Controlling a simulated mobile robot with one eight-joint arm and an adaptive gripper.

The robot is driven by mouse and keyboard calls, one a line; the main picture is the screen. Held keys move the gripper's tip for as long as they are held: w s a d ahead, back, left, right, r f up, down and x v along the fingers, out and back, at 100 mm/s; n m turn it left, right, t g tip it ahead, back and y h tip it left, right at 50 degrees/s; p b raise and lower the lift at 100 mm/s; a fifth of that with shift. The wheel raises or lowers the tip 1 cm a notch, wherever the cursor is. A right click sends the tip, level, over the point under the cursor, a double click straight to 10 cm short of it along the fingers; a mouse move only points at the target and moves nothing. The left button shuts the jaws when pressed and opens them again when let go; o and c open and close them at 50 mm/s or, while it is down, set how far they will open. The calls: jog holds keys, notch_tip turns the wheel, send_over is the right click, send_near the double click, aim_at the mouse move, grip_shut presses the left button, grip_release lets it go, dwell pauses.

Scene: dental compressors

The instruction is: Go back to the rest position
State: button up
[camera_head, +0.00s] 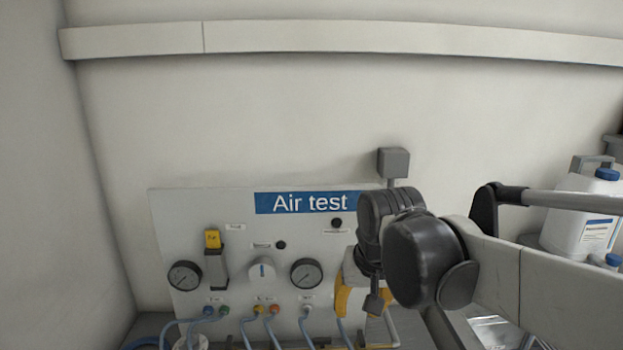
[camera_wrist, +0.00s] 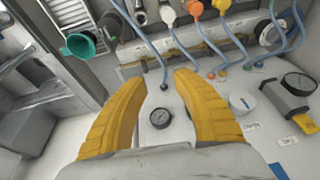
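My gripper (camera_wrist: 157,105) shows in the wrist view with its two yellow fingers spread apart and nothing between them. Beyond the gap lies the panel with a small round gauge (camera_wrist: 160,118). In the head view my arm reaches in from the right, and the yellow fingers (camera_head: 359,303) are partly hidden behind its dark joint, in front of the right part of the Air test panel (camera_head: 195,215). I cannot tell whether the fingers touch the panel.
The panel carries gauges (camera_head: 306,273), a white knob (camera_head: 261,269) and a yellow-topped switch (camera_head: 213,240). Blue hoses (camera_head: 250,325) plug into its lower edge. A white jug (camera_head: 580,220) stands at the right.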

jog(key=s+d+f+t, duration=0.1)
jog(key=s+d+f, duration=0.1)
jog(key=s+d, duration=0.3)
jog(key=s+d+f+t, duration=0.2)
jog(key=s+d, duration=0.3)
jog(key=s, duration=0.3)
jog(key=shift+s+d+f+h, duration=0.15)
jog(key=shift+d+f+h, duration=0.15)
jog(key=shift+h, duration=0.1)
dwell(0.8)
